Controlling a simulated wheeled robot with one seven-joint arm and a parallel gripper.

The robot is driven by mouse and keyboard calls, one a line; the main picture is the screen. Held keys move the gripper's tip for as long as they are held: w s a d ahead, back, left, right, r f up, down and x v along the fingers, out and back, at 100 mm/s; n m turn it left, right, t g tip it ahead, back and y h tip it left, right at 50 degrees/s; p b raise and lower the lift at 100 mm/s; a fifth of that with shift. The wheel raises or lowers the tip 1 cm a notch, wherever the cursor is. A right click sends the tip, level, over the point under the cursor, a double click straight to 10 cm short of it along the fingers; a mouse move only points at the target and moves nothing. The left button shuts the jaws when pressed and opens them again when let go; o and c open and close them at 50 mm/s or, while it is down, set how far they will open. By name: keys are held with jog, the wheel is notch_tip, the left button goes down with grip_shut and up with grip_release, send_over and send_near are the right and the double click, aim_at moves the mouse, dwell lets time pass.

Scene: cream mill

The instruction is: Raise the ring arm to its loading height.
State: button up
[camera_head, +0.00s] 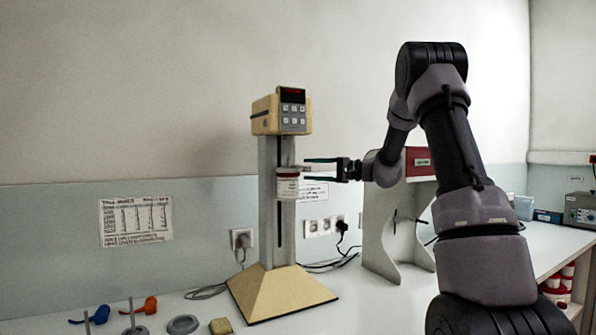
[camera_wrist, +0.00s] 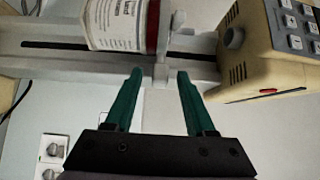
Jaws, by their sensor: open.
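The cream mill stands on the bench with a cream head (camera_head: 281,112), a grey slotted column (camera_head: 267,220) and a sloped cream base (camera_head: 280,293). A white labelled jar with a dark red lid (camera_head: 287,187) sits at the column, partway up. In the wrist view the jar (camera_wrist: 115,24) lies left of a pale bracket (camera_wrist: 161,42), which looks like the ring arm, across the slotted column. My gripper (camera_head: 306,171) is open beside the bracket. In the wrist view its teal fingertips (camera_wrist: 160,73) lie either side of the bracket's line; contact is not visible.
A grey stand with a red panel (camera_head: 420,163) is behind my arm at right. Small tools, including an orange one (camera_head: 143,306) and a grey round dish (camera_head: 183,324), lie at front left. Wall sockets (camera_head: 323,226) and cables are behind the mill. The wall above is clear.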

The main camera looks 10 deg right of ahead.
jog(key=shift+x, duration=2.55)
jog(key=shift+a, duration=0.1)
grip_shut()
